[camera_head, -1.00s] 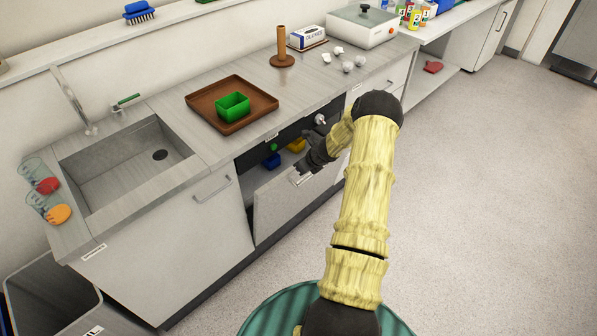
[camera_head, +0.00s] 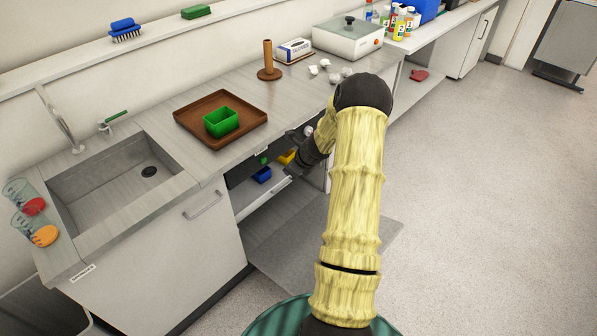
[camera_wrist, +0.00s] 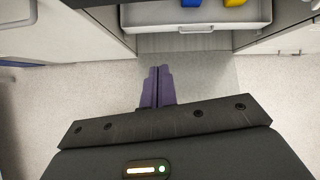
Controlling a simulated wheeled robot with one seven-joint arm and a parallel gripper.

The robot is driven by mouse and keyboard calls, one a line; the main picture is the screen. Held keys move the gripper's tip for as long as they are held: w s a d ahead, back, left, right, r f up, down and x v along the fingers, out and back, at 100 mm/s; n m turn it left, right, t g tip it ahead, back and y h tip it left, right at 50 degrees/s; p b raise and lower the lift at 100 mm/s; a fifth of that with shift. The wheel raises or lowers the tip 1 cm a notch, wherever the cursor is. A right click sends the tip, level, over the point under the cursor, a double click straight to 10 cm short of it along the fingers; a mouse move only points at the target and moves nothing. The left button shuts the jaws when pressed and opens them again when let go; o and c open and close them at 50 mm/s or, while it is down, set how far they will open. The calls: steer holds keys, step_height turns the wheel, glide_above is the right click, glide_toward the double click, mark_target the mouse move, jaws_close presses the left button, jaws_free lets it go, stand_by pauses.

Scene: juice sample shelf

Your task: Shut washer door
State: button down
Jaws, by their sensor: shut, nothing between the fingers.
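The washer door (camera_head: 285,250) is a grey panel hinged low under the counter. In the head view it lies folded down, roughly flat, close above the floor, partly behind my arm. My gripper (camera_head: 291,172) is at the washer opening, above the door, apart from it as far as I can tell. In the wrist view the purple fingers (camera_wrist: 157,72) are together, with nothing between them. The washer rack (camera_wrist: 195,20) shows ahead, with a blue bin (camera_head: 262,175) and a yellow bin (camera_head: 287,157) in it.
The counter above holds a brown tray (camera_head: 180,125) with a green box (camera_head: 221,122). A sink (camera_head: 90,190) is at the left. Cabinet fronts (camera_head: 170,260) flank the opening. The floor (camera_head: 480,200) at the right is clear.

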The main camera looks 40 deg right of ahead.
steer(key=s+a+r+n+g, duration=0.1)
steer(key=s+a+r+n, duration=0.2)
steer(key=a+r+n, duration=0.35)
steer(key=s+a+r+n+g, duration=0.1)
steer(key=s+a+r+n, duration=0.25)
steer(key=a+n, duration=0.6)
steer(key=s+a+r+n+g, duration=0.1)
steer(key=s+a+r+n, duration=0.3)
steer(key=s+n, duration=0.4)
steer(key=s+a+r+n+h, duration=0.1)
steer(key=s+a+r+n, duration=0.3)
steer(key=s+a+n, duration=0.3)
steer(key=shift+s+a+n+g+h, duration=0.3)
steer(key=shift+s+n+g, duration=0.1)
steer(key=shift+s, duration=0.6)
steer(key=shift+w+a, duration=0.1)
